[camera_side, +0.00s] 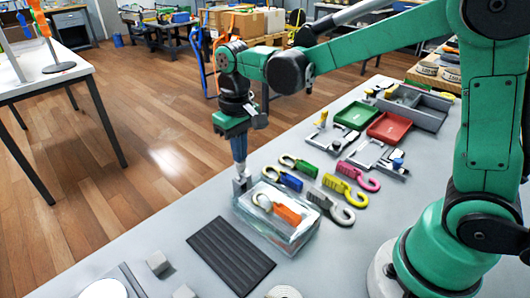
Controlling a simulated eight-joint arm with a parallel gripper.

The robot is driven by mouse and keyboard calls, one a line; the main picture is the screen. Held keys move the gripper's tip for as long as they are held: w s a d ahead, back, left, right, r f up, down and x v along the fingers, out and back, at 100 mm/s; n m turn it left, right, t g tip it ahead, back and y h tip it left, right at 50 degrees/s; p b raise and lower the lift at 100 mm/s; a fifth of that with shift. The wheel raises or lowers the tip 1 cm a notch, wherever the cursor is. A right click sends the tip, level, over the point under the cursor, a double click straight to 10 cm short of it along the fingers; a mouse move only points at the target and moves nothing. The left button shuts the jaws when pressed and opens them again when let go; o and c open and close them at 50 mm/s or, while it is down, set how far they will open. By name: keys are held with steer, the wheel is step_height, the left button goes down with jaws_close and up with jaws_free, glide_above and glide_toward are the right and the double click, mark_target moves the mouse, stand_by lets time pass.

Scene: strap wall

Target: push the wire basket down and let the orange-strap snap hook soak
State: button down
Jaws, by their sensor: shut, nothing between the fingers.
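A clear-walled bath (275,236) stands on the grey bench in front of my arm. The snap hook with the orange strap (287,214) lies in it, its pale hook end to the left. The wire basket cannot be made out clearly at this size. My gripper (241,184) points down, shut and empty, at the bath's back left corner. Whether its tips touch the basket or the bath rim, I cannot tell.
Several other snap hooks lie behind and right of the bath, among them a pink one (358,177) and a grey one (332,206). A dark ribbed mat (230,255) lies in front. Green (353,115) and red (389,127) trays stand farther back.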

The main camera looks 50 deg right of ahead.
steer(key=shift+f, duration=0.75)
steer(key=shift+r, duration=3.05)
steer(key=c, duration=1.5)
jaws_free()
steer(key=shift+o, duration=0.7)
steer(key=shift+r, duration=0.1)
step_height(320, 180, up, 6)
steer(key=shift+f, duration=0.1)
